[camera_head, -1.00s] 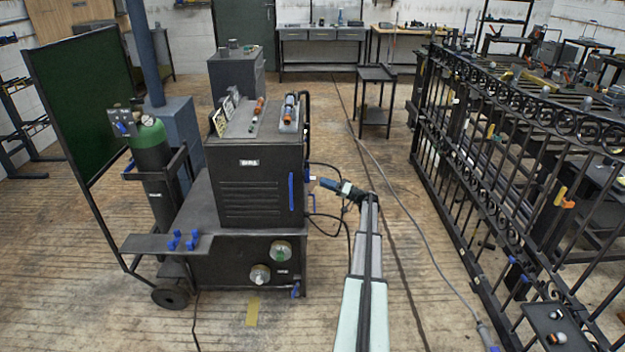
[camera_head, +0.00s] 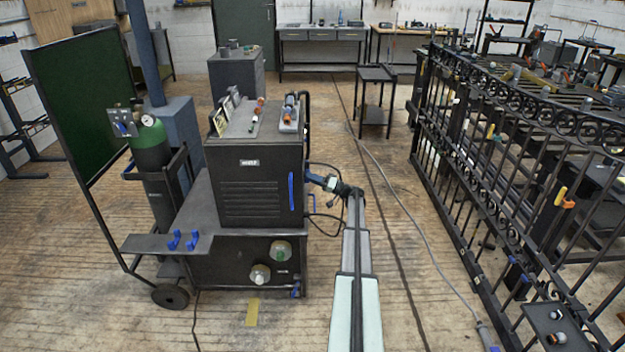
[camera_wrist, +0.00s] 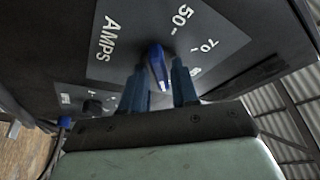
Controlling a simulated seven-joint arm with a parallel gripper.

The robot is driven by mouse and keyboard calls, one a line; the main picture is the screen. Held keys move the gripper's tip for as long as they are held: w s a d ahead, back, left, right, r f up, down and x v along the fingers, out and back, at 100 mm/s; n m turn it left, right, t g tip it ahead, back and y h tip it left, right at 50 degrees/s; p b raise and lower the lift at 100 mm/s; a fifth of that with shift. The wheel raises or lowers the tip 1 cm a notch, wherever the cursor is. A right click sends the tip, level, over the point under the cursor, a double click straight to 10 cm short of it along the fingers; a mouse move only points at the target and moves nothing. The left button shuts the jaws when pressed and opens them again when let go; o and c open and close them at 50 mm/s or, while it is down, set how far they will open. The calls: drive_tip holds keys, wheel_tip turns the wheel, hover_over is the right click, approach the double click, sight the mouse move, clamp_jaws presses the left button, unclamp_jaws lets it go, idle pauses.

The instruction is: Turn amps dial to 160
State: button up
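The amps dial is a blue knob (camera_wrist: 157,64) on the dark panel of the welding machine (camera_head: 256,175). In the wrist view its grey scale plate (camera_wrist: 130,35) reads "AMPS", with 50 and 70 legible. Another number further along is partly hidden by a finger; 160 is not visible. My gripper (camera_wrist: 160,78) has its two blue fingers on either side of the knob, with narrow gaps showing, so it looks open around it. In the head view my gripper (camera_head: 312,180) is at the machine's right side, where the dial is hidden.
A small black knob (camera_wrist: 93,106) sits on another plate on the panel. A blue vertical handle (camera_head: 291,191) is on the machine's right edge. Cables (camera_head: 325,222) hang below my wrist. The iron gate (camera_head: 490,150) stands well to the right, with open floor between.

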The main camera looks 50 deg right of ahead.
clamp_jaws()
drive_tip(key=shift+m, duration=0.3)
drive_tip(key=m+g+h, duration=0.1)
drive_tip(key=m, duration=0.5)
drive_tip(key=m+g+h, duration=0.1)
drive_tip(key=m, duration=0.2)
drive_tip(key=shift+s+a+r+g+h, duration=0.1)
drive_tip(key=shift+r+g+h, duration=0.2)
drive_tip(key=shift+r, duration=0.05)
drive_tip(key=shift+m, duration=0.4)
drive_tip(key=shift+o, duration=1.3)
unclamp_jaws()
